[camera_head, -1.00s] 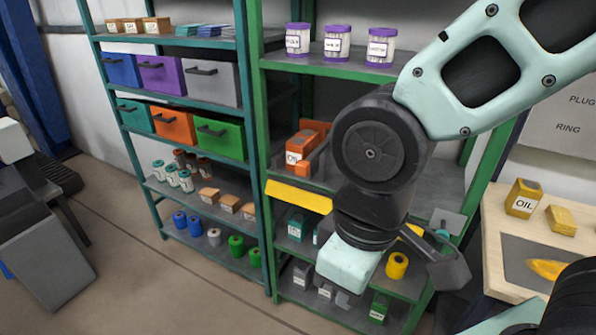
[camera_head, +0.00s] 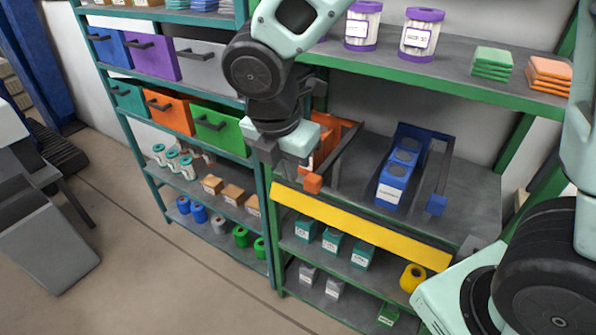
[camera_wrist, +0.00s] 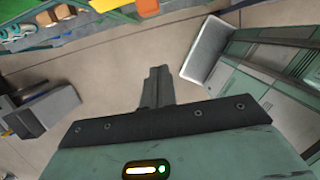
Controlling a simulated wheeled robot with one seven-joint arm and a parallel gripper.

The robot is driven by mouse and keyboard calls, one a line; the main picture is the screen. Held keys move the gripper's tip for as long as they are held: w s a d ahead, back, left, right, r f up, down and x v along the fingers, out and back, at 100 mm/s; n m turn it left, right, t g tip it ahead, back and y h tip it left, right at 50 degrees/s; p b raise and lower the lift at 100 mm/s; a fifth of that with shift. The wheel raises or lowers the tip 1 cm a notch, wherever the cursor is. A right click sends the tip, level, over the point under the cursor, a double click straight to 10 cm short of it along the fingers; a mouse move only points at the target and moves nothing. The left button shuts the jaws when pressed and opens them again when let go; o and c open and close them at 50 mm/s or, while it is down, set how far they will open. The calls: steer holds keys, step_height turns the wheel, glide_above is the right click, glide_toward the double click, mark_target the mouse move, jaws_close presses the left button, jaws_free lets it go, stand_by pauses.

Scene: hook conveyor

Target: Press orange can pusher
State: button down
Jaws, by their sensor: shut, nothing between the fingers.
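The orange can pusher is on the middle shelf of the green rack. Its orange end block (camera_head: 312,182) is at the shelf's front edge, and its orange frame (camera_head: 345,128) runs back along the shelf. My gripper (camera_head: 290,176) is just left of the end block, in front of the rack; whether they touch is unclear. My gripper partly hides the pusher and any orange can in it. In the wrist view, my gripper's fingers (camera_wrist: 157,88) are together with nothing between them, and floor lies beyond them.
A blue pusher (camera_head: 437,204) with blue cans (camera_head: 398,175) is to the right on the same shelf. A yellow strip (camera_head: 360,226) runs along the shelf front. Colored drawers (camera_head: 217,130) are on the left rack. The floor (camera_head: 150,265) in front is open.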

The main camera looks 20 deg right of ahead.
mark_target(306, 186)
steer(key=shift+w, duration=0.15)
steer(key=shift+f, duration=0.1)
steer(key=shift+w+d+f+p, duration=0.3)
steer(key=shift+w+d+f, duration=0.45)
steer(key=shift+f, duration=0.8)
steer(key=shift+w+d+f+p, duration=0.3)
steer(key=shift+w+d+f, duration=0.2)
steer(key=shift+d+f, duration=0.8)
steer(key=shift+w+d+f+p, duration=0.3)
steer(key=shift+w+d+f, duration=0.3)
steer(key=shift+f, duration=1.25)
